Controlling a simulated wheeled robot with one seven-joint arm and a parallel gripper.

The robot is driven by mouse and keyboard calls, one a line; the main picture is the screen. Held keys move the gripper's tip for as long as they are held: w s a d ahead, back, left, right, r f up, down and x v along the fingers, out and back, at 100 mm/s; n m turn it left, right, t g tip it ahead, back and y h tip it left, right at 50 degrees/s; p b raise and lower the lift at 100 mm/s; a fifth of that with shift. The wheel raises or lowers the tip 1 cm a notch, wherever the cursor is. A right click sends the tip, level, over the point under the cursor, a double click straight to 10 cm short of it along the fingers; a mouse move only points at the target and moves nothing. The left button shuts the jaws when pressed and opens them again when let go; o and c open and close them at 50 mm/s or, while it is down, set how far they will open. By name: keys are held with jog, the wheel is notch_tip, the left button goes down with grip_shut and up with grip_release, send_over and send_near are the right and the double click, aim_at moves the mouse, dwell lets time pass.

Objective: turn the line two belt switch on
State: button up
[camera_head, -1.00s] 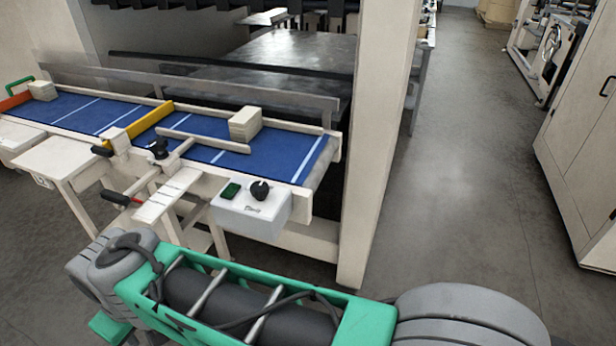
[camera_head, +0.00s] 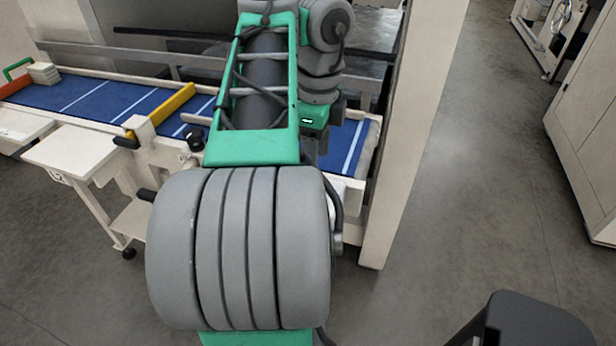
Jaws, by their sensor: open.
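The belt line (camera_head: 85,97) has a blue belt with white stripes and runs across the left and middle of the head view. A small part of the white control box (camera_head: 352,200) shows at the belt's right end, beside my arm. The box's black knob and green button are hidden behind my arm. My gripper (camera_head: 318,147) shows only as a dark part below the green end of my wrist, over the belt's right end. Its fingertips are hidden behind my arm, and I cannot tell whether they touch anything. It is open.
A yellow bar (camera_head: 165,108) crosses the belt, and a stack of pale blanks (camera_head: 43,73) lies at its far left. A white side table (camera_head: 85,152) stands in front. A pale post (camera_head: 415,140) rises right of the box. The floor aisle (camera_head: 490,170) is clear, with a cabinet (camera_head: 590,130) beyond.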

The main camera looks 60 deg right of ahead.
notch_tip(320, 180, down, 6)
jog(key=b, duration=0.4)
jog(key=shift+r, duration=0.15)
jog(key=shift+c, duration=0.4)
grip_shut()
